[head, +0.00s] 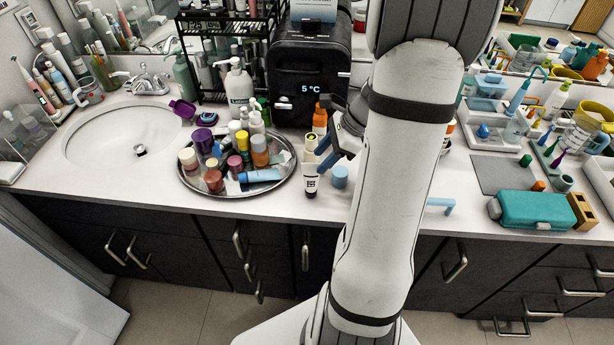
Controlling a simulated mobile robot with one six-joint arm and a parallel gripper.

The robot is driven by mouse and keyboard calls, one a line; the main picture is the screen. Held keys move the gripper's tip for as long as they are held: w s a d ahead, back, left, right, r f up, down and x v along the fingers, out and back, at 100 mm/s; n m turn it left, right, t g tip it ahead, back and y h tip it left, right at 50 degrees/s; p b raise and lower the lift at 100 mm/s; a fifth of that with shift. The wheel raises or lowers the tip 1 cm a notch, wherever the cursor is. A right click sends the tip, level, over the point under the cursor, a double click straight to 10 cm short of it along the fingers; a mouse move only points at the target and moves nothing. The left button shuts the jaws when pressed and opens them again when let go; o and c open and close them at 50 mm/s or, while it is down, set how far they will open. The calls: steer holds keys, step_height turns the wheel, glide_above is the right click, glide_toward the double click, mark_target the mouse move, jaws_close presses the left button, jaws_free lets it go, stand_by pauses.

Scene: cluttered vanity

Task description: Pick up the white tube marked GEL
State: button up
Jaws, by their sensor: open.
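A white tube (311,181) with dark lettering and a dark lower end stands on the counter, just right of the round tray. Its lettering is too small to read for certain, so I cannot confirm that it says GEL. My gripper (322,158) is open, just above and to the right of this tube, with its fingers pointing left. I cannot tell whether a finger touches it. My arm hides part of the counter to the right.
A round metal tray (233,203) full of bottles and jars stands close on the left. A light blue jar (340,177) sits just right of the tube. A black mini fridge (308,75) and an orange bottle (320,118) stand behind. The counter's front edge is close.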

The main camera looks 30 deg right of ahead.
mark_target(311, 180)
steer(key=x, duration=0.6)
steer(key=shift+s+p, duration=0.15)
steer(key=shift+p, duration=0.15)
steer(key=shift+c, duration=0.6)
jaws_close()
